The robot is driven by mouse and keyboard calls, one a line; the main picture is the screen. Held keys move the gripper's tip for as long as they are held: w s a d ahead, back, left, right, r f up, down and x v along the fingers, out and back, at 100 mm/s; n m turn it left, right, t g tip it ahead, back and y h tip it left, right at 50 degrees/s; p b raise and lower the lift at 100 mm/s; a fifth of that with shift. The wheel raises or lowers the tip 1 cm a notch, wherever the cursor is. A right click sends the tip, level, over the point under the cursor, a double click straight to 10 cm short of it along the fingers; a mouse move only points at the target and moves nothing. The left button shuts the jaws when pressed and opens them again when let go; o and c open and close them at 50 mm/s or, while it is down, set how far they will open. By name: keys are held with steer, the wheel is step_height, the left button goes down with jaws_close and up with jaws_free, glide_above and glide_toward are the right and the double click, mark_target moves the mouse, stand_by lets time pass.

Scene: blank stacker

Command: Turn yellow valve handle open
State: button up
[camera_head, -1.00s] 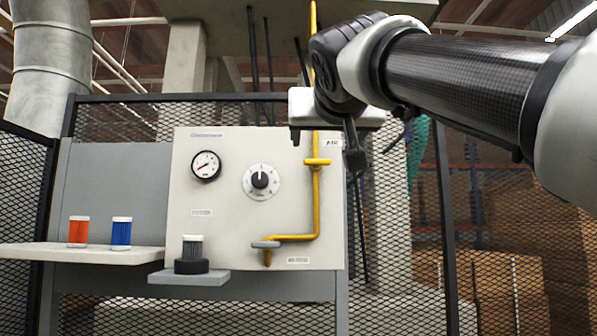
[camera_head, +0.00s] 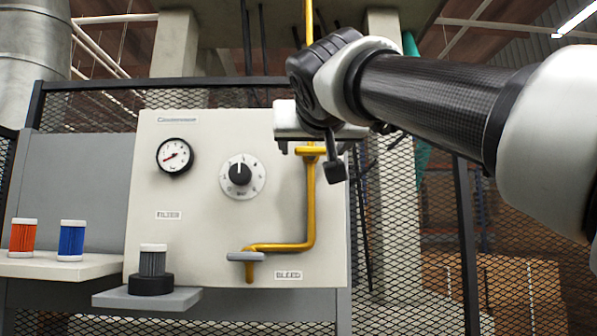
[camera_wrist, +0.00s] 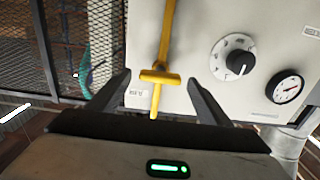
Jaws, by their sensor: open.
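The yellow valve handle (camera_head: 310,151) is a short crossbar on the yellow pipe (camera_head: 311,205), at the upper right of the cream panel (camera_head: 205,215). In the wrist view the handle (camera_wrist: 160,76) lies crosswise to the pipe and appears between my fingers. My gripper (camera_head: 308,147) is open and empty, in front of the panel's upper right. The wrist view shows its two dark fingers (camera_wrist: 158,78) spread on either side of the handle. I cannot tell how much depth separates the fingertips from the handle. My gripper hides the pipe just above the handle.
A grey handle (camera_head: 246,256) sits lower on the pipe, beside the BLEED label. A round dial knob (camera_head: 240,174) and a gauge (camera_head: 175,156) are left of the pipe. A small shelf (camera_head: 147,298) holds a grey filter; orange and blue filters stand farther left.

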steer(key=shift+w, duration=0.5)
steer(key=shift+s, duration=0.1)
steer(key=c, duration=1)
steer(key=shift+c, duration=0.2)
